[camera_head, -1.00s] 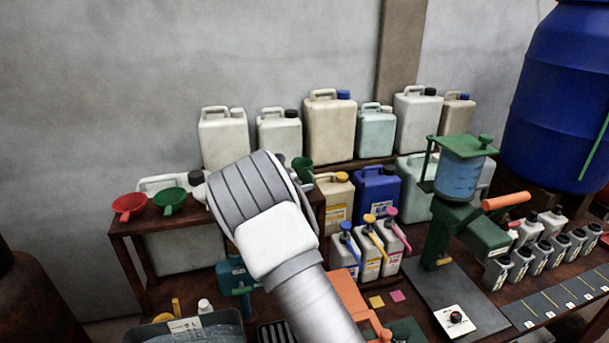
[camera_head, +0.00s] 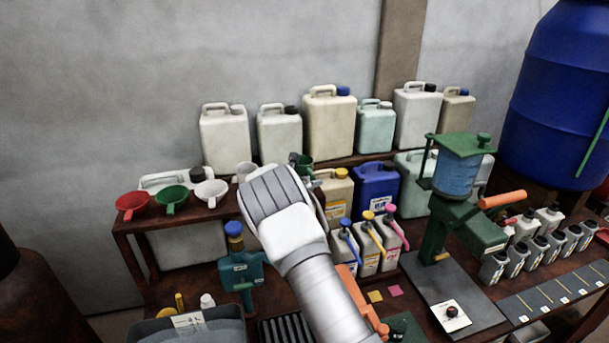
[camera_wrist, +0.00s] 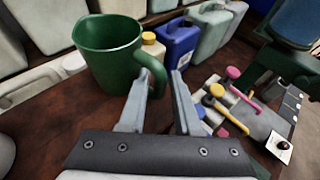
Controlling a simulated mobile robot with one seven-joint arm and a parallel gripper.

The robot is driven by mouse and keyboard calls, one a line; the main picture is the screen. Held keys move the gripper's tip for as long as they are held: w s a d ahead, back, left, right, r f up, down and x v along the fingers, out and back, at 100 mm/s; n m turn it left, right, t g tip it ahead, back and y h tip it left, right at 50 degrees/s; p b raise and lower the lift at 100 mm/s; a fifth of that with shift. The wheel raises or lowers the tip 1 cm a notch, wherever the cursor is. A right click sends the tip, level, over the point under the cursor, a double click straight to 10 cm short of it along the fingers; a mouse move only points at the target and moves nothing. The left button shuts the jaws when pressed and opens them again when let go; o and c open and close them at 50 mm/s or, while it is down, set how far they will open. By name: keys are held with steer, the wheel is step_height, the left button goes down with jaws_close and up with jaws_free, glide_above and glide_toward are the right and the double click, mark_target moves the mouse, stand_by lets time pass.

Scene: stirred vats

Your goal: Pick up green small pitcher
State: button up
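The green small pitcher (camera_wrist: 108,55) stands upright on the brown shelf in the wrist view, its handle (camera_wrist: 152,72) turned toward my gripper. In the head view only a small part of the pitcher (camera_head: 306,163) shows behind my arm. My gripper (camera_wrist: 158,78) is open in the wrist view. Its two fingers are apart, with the lower end of the handle close to the left fingertip. I cannot tell whether they touch. In the head view the fingertips are mostly hidden by my wrist.
Red (camera_head: 131,204), green (camera_head: 172,197) and white (camera_head: 210,190) funnels sit left on the shelf. Large jugs (camera_head: 329,122) stand behind. A yellow-capped beige can (camera_head: 334,192) and a blue can (camera_head: 376,188) stand close right of the pitcher. Bottles with coloured pumps (camera_wrist: 232,73) are lower right.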

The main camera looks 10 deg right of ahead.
jaws_close()
steer(key=shift+r, duration=0.1)
stand_by(1.2)
